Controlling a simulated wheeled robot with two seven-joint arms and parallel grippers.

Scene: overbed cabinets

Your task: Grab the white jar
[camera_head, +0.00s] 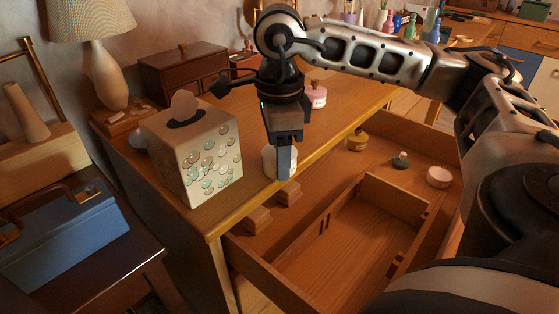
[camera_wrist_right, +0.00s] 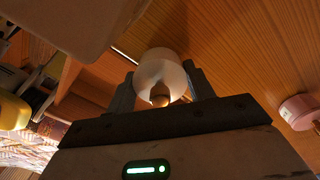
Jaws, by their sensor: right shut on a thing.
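The white jar (camera_head: 268,161) is small and round, on the wooden desktop near its front edge, just right of the tissue box. My right gripper (camera_head: 284,172) points down at it and partly hides it. In the right wrist view the white jar (camera_wrist_right: 158,66), with a small gold-brown knob, sits between the two fingers of my right gripper (camera_wrist_right: 163,84), which is shut on it. Whether the jar touches the desktop cannot be told. My left gripper is not in view.
A tissue box (camera_head: 197,155) stands close left of the jar. A pink jar (camera_head: 315,95) stands farther back on the desk. Below, an open drawer (camera_head: 365,215) holds several small containers. A lamp (camera_head: 103,65) and a wooden chest (camera_head: 183,72) stand at the back left.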

